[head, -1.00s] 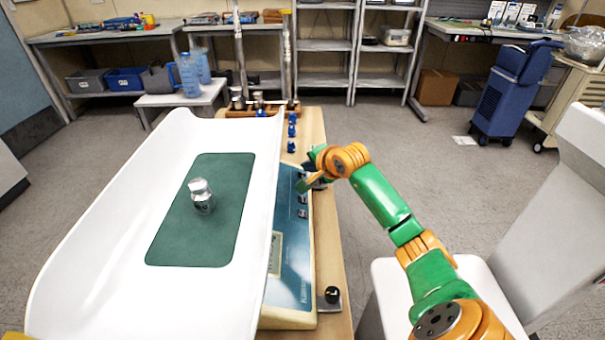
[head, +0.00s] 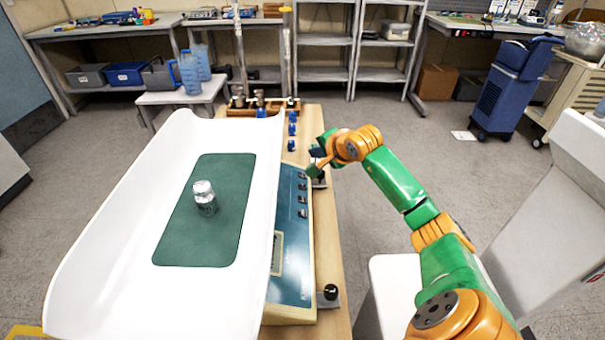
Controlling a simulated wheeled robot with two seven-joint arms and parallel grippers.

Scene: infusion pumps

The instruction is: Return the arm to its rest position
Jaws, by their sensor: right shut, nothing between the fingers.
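My right arm comes in from the lower right, green and orange. Its gripper (head: 315,164) is shut and empty beside the upper right corner of the blue control panel (head: 291,262), near the wooden table's right edge. I cannot tell whether it touches anything. My left gripper is not in view. A small silver metal weight (head: 204,198) stands upright on the green mat (head: 190,247) in the white scale tray (head: 98,247).
The wooden table (head: 331,240) carries blue pieces (head: 292,130), a rack of metal weights (head: 262,105) and a black knob (head: 331,291). A white seat (head: 395,290) stands under my right arm. A blue cart (head: 508,92) is at the back right. Grey floor (head: 400,130) lies clear behind the arm.

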